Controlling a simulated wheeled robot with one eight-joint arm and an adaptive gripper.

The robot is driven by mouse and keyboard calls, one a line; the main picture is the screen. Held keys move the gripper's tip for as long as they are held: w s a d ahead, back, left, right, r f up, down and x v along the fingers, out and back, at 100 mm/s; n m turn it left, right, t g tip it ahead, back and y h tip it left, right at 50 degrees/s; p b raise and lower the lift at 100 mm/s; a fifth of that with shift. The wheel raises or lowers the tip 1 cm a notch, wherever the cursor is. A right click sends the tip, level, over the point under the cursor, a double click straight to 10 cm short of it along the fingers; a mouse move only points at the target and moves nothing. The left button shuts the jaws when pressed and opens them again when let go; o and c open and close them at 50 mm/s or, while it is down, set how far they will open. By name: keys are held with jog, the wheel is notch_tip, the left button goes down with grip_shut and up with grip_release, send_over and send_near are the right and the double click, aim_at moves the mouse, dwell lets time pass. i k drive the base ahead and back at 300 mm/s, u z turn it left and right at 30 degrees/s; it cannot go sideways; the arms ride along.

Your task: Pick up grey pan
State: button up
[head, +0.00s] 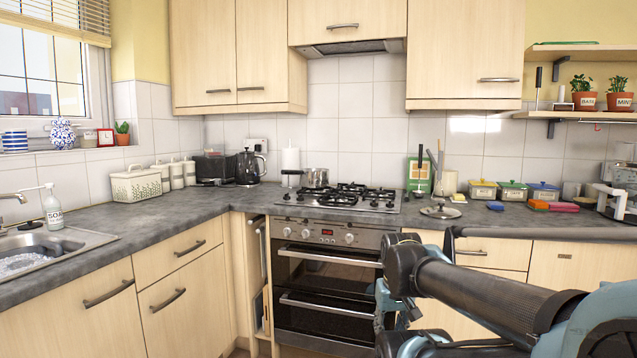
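A small grey metal pan (316,177) stands at the back left of the hob, by the counter, with a dark handle that seems to point left. It is upright, and nothing of mine is near it. My arm fills the lower right of the head view, in front of the lower cupboards and well short of the pan. I cannot make out my gripper's fingers in this view.
A black gas hob (345,197) sits above the double oven (325,275). A kettle (248,168) and paper roll (290,165) stand left of the pan. A metal lid (440,211) lies right of the hob. The sink (40,250) is far left.

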aim_at(309, 179)
jog(key=i, duration=0.9)
jog(key=u, duration=0.05)
